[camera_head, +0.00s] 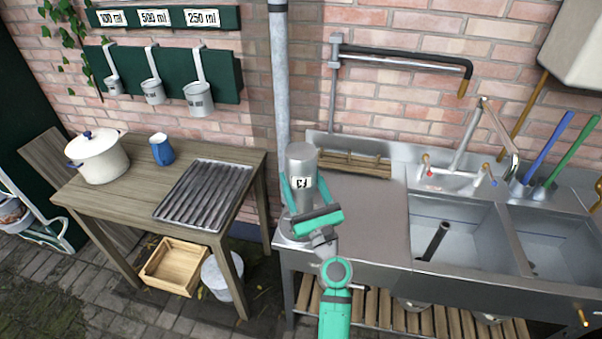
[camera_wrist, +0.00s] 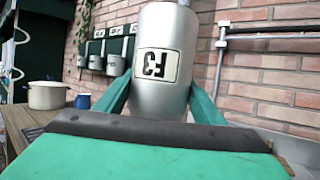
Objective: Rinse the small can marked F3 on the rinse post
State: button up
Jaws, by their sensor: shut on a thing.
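The small metal can (camera_head: 301,160) has a white label reading F3 and is held up over the left end of the steel sink counter. It also fills the middle of the wrist view (camera_wrist: 163,95). My gripper (camera_head: 304,192) is shut on it, with one green finger on each side. A round grey fitting (camera_head: 288,237), possibly the rinse post, shows partly at the counter's left corner, below the can. My gripper hides much of it, and I cannot tell whether the can touches it.
The sink (camera_head: 455,238) and tap (camera_head: 463,140) stand to the right. A wooden table (camera_head: 100,200) at left bears a white pot (camera_head: 98,160), blue mug (camera_head: 162,150) and ribbed rack (camera_head: 203,190). Ladles hang on the green wall rack (camera_head: 222,75). A grey pipe (camera_head: 281,80) rises behind the can.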

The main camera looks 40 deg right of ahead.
jog(key=shift+f, duration=2.95)
jog(key=shift+f, duration=0.85)
dwell(2.4)
jog(key=shift+r, duration=3.6)
